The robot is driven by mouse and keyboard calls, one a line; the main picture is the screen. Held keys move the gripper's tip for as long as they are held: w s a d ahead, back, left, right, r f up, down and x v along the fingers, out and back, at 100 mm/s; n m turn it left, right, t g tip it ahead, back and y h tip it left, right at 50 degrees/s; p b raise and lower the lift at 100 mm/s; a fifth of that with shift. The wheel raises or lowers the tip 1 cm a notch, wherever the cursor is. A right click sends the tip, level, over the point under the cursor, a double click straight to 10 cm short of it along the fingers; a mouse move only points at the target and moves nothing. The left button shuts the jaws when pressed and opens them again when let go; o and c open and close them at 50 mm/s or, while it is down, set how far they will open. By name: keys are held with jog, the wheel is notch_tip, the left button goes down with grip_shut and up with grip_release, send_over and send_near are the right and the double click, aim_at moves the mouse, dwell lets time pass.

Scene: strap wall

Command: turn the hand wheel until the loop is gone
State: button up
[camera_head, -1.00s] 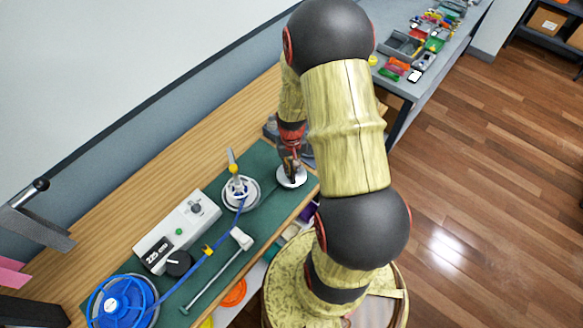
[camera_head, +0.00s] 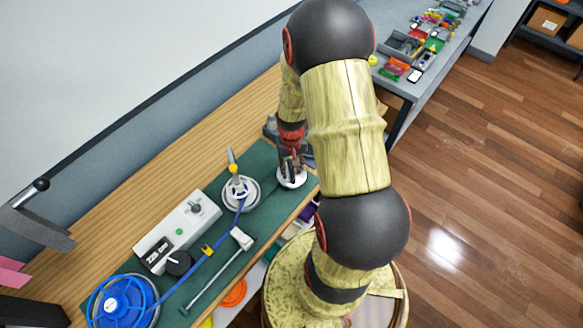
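A white round disc (camera_head: 296,183) lies at the right end of the green mat, mostly under my gripper (camera_head: 291,172). It may be the hand wheel; the gripper hides its middle. The gripper points down at the disc. Its fingers are too small to tell open from shut, or whether they touch it. Left of it stands a round grey-white spoked piece (camera_head: 241,192) with a yellow-marked upright. A blue strap (camera_head: 226,236) runs from this piece to a blue spoked reel (camera_head: 123,302) at lower left. The strap looks fairly straight; I cannot make out a loop.
A white box (camera_head: 172,234) with a display and a black knob stands behind the strap. A metal rod with a white end block (camera_head: 242,238) lies in front of it. The green mat (camera_head: 262,160) is on a wooden bench. Another table with parts stands at upper right.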

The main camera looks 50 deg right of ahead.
notch_tip(320, 180, up, 12)
dwell(0.6)
dwell(0.5)
